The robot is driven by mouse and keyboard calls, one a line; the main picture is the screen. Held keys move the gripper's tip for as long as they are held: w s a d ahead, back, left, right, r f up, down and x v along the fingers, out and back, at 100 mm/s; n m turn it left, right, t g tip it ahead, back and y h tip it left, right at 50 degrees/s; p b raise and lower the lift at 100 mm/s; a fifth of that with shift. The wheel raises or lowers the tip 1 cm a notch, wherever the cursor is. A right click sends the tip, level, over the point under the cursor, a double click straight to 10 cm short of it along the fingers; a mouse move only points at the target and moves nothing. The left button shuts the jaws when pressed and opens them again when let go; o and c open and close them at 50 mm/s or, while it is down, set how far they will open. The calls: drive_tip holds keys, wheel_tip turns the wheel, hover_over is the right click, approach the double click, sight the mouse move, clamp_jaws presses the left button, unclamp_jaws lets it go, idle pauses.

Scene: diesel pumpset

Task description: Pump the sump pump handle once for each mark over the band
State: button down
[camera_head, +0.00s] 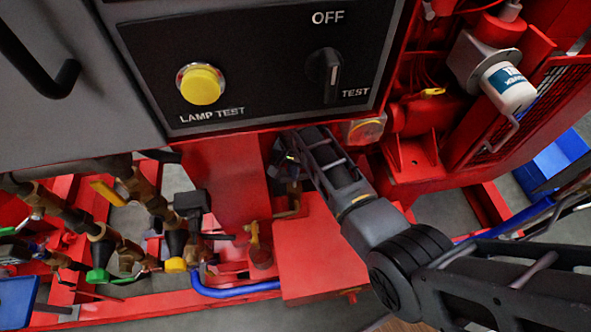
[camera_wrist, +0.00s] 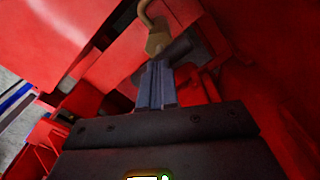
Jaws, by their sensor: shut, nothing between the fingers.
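My gripper shows in the wrist view (camera_wrist: 156,70) with its two grey fingers together and nothing between them. Just beyond the fingertips is a brass-coloured fitting (camera_wrist: 155,42) with a thin curved rod rising from it. It may be the sump pump handle; I cannot tell, nor whether the fingers touch it. In the head view my gripper (camera_head: 288,178) reaches down below the control panel, beside a red upright, and is small and partly hidden by my wrist. No gauge band or marks can be made out in either view.
The black control panel (camera_head: 255,50) with a yellow lamp test button (camera_head: 201,85) and a rotary switch (camera_head: 332,75) overhangs my gripper. Red frame parts (camera_head: 225,180) crowd it. Brass valves and pipes (camera_head: 150,205) lie left, a white filter (camera_head: 507,88) upper right.

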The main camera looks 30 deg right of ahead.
drive_tip(key=shift+f+b, duration=0.6)
drive_tip(key=shift+f, duration=0.5)
drive_tip(key=shift+r, duration=0.15)
drive_tip(key=shift+r+p, duration=3.35)
drive_tip(key=shift+p, duration=0.15)
drive_tip(key=shift+f, duration=0.2)
drive_tip(key=shift+f+b, duration=2.6)
drive_tip(key=shift+f, duration=0.8)
drive_tip(key=shift+r, duration=0.2)
